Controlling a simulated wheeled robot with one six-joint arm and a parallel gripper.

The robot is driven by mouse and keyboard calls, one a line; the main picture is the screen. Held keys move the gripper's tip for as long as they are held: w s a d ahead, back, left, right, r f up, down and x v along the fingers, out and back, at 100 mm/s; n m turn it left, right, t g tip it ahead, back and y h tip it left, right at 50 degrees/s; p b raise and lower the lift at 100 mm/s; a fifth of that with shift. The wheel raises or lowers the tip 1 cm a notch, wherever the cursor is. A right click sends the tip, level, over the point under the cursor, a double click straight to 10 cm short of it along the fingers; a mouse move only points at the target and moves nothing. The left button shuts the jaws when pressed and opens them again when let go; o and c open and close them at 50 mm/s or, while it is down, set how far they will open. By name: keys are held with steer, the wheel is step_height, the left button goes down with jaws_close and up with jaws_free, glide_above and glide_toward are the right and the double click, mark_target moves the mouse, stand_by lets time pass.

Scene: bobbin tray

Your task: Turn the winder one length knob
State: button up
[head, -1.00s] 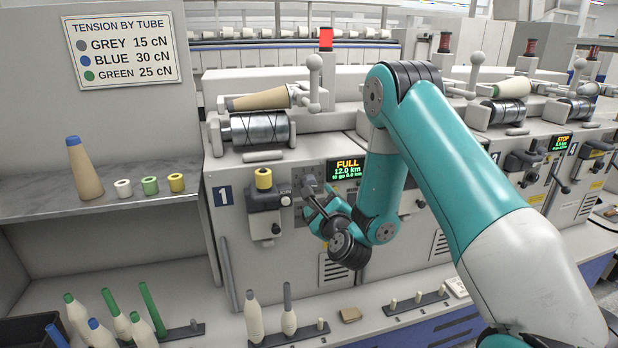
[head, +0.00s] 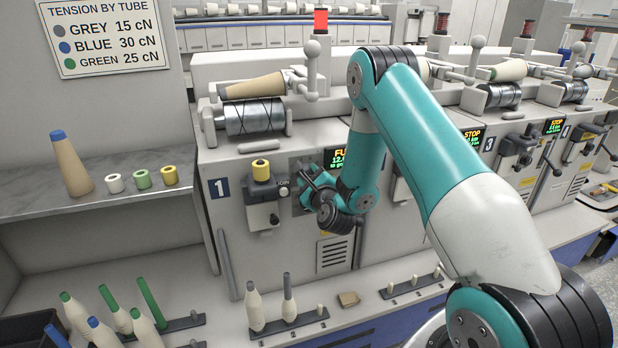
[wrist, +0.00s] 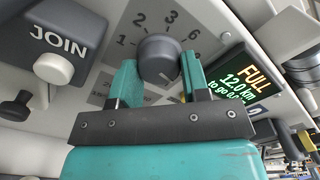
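The length knob of winder one is a dark grey round dial (wrist: 158,58) on a grey panel, with printed numbers around it, in the wrist view. My gripper (wrist: 160,75) has its two teal fingers on either side of the knob, one left and one right. No clear gap shows between fingers and knob, so I cannot tell whether they press on it. The knob's pointer is not clear to me. In the head view my gripper (head: 312,185) is at winder one's front panel (head: 240,215), and my arm hides part of it.
The display (wrist: 245,78) right of the knob reads FULL, 12.0 km. A JOIN button (wrist: 54,68) on a dark box is to the left. A yellow bobbin (head: 261,170) sits above that box. A shelf (head: 95,200) with a blue-tipped cone and small spools is at the left.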

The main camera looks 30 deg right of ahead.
steer(key=shift+c, duration=0.6)
